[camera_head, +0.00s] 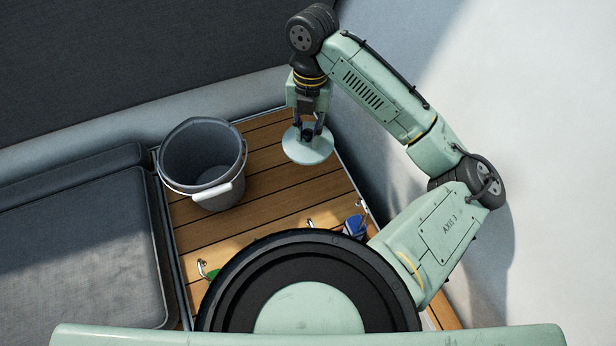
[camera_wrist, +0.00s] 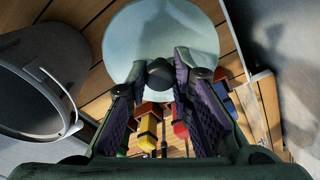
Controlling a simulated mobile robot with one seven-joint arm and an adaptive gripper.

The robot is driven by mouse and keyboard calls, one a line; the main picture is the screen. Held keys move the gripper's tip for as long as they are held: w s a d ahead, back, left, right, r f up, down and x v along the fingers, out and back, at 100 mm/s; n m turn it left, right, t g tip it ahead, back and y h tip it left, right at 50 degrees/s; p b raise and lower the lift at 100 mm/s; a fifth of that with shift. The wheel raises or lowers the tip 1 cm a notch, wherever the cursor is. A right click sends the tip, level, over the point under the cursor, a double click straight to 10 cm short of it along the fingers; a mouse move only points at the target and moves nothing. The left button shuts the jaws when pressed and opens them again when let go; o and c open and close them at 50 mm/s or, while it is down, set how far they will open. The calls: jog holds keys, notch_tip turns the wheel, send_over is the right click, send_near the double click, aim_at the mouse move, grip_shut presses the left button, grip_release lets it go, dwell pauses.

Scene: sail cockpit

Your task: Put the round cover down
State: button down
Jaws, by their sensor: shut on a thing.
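The round cover (camera_head: 308,150) is a pale green disc with a dark knob in its middle. My gripper (camera_head: 307,132) is shut on that knob and holds the cover over the wooden slatted surface, to the right of the bucket. In the wrist view the cover (camera_wrist: 165,30) fills the top middle, and its dark knob sits between the fingertips of my gripper (camera_wrist: 162,76). The head view does not clearly show how high the cover is above the slats. The cover hides the slats directly under it.
A grey bucket (camera_head: 178,160) with a white-gripped handle stands on the wooden slats (camera_head: 262,190). Small blue (camera_head: 354,226) and green (camera_head: 212,274) items lie nearer. Yellow (camera_wrist: 148,130) and red (camera_wrist: 180,128) pieces show between my fingers. A grey cushion (camera_head: 80,245) lies left.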

aim_at(310, 140)
notch_tip(310, 140, down, 17)
jog(key=b, duration=0.2)
jog(key=shift+w+f+b, duration=0.1)
jog(key=shift+b, duration=0.25)
jog(key=shift+f, duration=0.15)
jog(key=c, duration=1.4)
grip_release()
jog(key=r, duration=0.4)
jog(key=w+r, duration=0.1)
jog(key=r, duration=0.7)
jog(key=shift+w+d+r+b, duration=0.15)
jog(key=shift+w+b, duration=0.05)
jog(key=shift+b, duration=0.15)
